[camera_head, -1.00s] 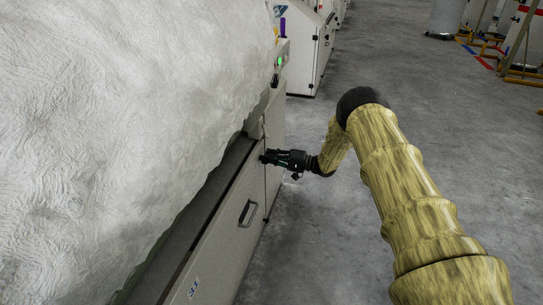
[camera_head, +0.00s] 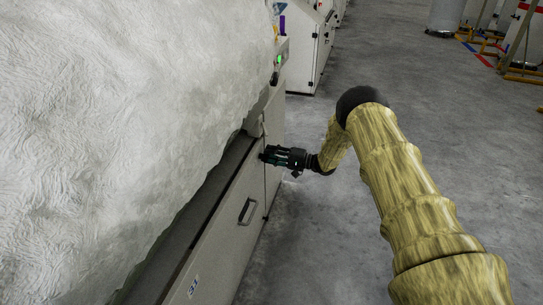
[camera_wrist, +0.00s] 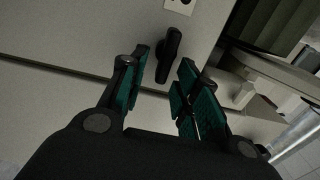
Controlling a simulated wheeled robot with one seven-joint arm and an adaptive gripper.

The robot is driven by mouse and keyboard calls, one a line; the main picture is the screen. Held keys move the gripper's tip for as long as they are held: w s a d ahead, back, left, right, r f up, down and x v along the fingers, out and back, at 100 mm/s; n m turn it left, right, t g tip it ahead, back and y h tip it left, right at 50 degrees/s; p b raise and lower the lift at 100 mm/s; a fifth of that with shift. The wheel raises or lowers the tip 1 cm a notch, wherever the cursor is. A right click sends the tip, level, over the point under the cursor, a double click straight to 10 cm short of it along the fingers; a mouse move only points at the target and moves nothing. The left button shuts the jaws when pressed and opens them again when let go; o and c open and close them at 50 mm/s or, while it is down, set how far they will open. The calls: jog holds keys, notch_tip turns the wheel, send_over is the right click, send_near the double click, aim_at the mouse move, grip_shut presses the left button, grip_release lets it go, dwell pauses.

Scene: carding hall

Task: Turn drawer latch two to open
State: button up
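A black, elongated latch (camera_wrist: 169,56) stands out from the pale drawer front in the wrist view. My gripper (camera_wrist: 165,68) is open, with its teal-padded fingers on either side of the latch in the picture. The latch looks to be at or just beyond the fingertips, and I cannot tell whether they touch it. In the head view my gripper (camera_head: 266,156) reaches left to the upper part of the drawer front (camera_head: 228,232), close to a vertical seam. The latch is hidden there behind the gripper.
A recessed handle (camera_head: 248,211) is on the drawer front, nearer to me. White fibre (camera_head: 110,120) bulges over the machine above the drawers. A small label plate (camera_wrist: 180,5) sits above the latch. The grey floor (camera_head: 320,240) right of the drawers is clear.

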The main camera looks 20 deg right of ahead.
jog(key=v, duration=1.2)
dwell(0.4)
jog(key=shift+a, duration=0.1)
